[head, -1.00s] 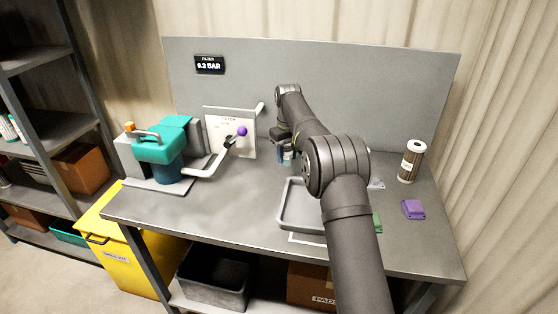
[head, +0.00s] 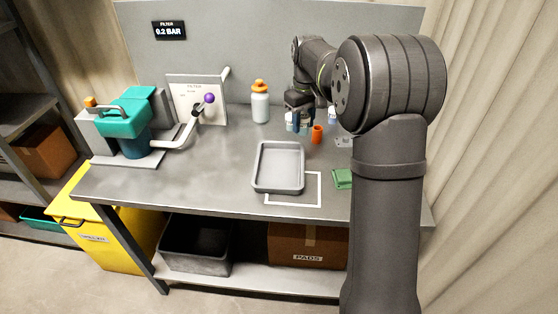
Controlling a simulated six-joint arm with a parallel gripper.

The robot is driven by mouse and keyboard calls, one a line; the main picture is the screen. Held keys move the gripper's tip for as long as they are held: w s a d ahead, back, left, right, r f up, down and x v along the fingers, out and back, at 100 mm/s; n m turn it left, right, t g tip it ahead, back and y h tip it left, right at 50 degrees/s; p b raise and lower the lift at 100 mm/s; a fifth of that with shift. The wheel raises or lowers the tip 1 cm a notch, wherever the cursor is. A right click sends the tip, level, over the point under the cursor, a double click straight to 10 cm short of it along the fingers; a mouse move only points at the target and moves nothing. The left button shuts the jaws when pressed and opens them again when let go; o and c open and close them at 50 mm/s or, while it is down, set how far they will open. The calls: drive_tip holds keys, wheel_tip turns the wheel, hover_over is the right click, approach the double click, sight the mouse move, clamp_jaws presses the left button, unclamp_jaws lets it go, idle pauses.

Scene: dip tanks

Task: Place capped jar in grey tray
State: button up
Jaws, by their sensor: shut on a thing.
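My gripper (head: 299,121) is over the back right of the bench, pointing down, behind and to the right of the grey tray. It is shut on a small pale jar (head: 290,122), which the fingers partly hide. Its cap and whether its base touches the bench cannot be made out. The grey tray (head: 279,190) is a shallow rectangle near the bench's front edge, and it is empty. A second small pale jar (head: 332,117) shows just right of the gripper, partly hidden by my arm.
An orange cup (head: 317,134) stands close right of the gripper. A white bottle (head: 260,105) with an orange top stands behind the tray. A green block (head: 342,178) lies right of the tray. The teal filter unit (head: 133,118) and its pipe fill the left. Bench between is clear.

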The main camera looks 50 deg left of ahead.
drive_tip(key=s+d, duration=0.3)
drive_tip(key=d, duration=0.7)
hover_over(279, 177)
wheel_tip(279, 177, down, 8)
drive_tip(key=shift+r, duration=0.2)
drive_tip(key=shift+f, duration=2.05)
drive_tip(key=shift+f, duration=0.15)
drive_tip(key=o, duration=1)
